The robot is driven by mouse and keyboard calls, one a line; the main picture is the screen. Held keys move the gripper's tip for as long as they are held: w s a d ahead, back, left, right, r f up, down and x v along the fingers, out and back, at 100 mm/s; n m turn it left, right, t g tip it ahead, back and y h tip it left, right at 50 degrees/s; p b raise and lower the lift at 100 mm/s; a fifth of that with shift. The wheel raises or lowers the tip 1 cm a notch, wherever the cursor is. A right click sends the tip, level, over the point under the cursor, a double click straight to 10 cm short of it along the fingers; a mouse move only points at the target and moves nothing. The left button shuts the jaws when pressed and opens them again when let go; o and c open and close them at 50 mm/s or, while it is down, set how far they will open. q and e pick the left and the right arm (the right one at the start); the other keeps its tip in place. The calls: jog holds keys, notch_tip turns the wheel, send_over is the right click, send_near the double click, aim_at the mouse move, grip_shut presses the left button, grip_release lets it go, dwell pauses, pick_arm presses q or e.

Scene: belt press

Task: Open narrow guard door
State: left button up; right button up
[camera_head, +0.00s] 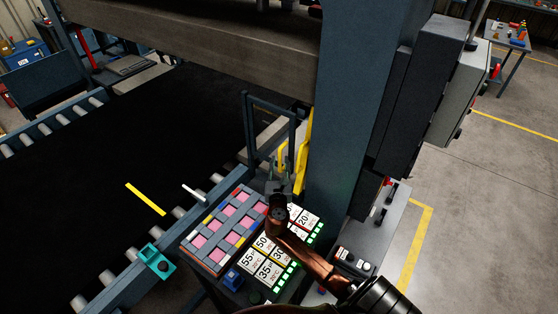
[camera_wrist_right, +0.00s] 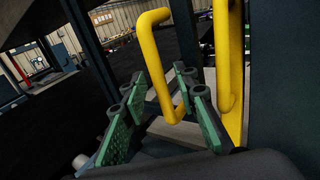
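The guard door shows in the head view as a narrow dark blue frame (camera_head: 249,130) beside the thick blue press post. A yellow strip (camera_head: 305,140) stands between it and the post. In the wrist view a bent yellow tube handle (camera_wrist_right: 159,70) stands upright, with another yellow tube (camera_wrist_right: 230,60) to its right. My right gripper (camera_head: 282,163) is at the handle, and in the wrist view its green-padded fingers (camera_wrist_right: 160,92) are spread apart. The handle's left tube appears in the gap between them; contact cannot be told. My left gripper is out of view.
Below my right gripper stands a panel with pink blocks (camera_head: 222,228) and number cards (camera_head: 268,256). The blue post (camera_head: 345,110) rises close on the right. A dark belt (camera_head: 100,170) with rollers lies left. A teal part (camera_head: 154,262) sits on its edge.

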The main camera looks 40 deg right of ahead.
jog(key=shift+w+d, duration=0.35)
jog(key=shift+c, duration=0.2)
grip_shut()
dwell(0.4)
